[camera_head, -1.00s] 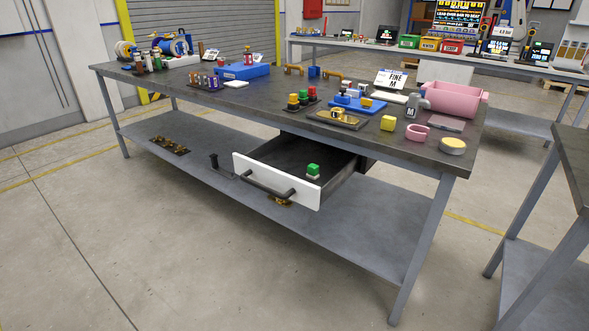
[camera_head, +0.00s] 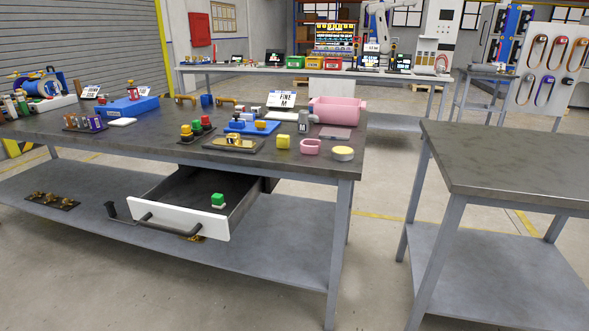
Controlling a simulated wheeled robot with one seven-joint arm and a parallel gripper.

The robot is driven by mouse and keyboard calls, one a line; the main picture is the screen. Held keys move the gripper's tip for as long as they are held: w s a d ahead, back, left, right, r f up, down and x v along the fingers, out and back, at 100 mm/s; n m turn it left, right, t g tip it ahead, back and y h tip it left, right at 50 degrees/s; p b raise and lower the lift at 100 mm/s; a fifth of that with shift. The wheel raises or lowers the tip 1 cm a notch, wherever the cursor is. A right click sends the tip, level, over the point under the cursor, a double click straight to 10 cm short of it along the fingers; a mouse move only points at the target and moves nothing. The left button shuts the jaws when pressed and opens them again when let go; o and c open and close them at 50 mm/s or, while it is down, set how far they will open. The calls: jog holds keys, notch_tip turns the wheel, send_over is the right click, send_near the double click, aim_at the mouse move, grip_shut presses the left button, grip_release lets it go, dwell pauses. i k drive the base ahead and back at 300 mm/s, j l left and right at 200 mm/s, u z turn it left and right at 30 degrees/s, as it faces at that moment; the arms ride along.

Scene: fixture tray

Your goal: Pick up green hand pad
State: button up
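A small green block with a pale base, likely the green hand pad (camera_head: 217,200), sits inside the open drawer (camera_head: 180,217) under the dark workbench, near the drawer's white front at its right end. Another green piece (camera_head: 206,122) stands on the bench top in a dark holder with red and yellow pieces. My gripper is not in view, so its state is hidden.
A bare second table (camera_head: 510,165) stands at right. Open floor lies in front of the bench.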

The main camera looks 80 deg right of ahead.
aim_at(218, 201)
jog(key=z, duration=1.9)
jog(key=i+j, duration=0.25)
jog(key=i, duration=0.3)
jog(key=i+j+u, duration=0.15)
jog(key=i, duration=0.35)
jog(key=i+j, duration=0.2)
jog(key=i, duration=0.35)
jog(key=j+u, duration=0.05)
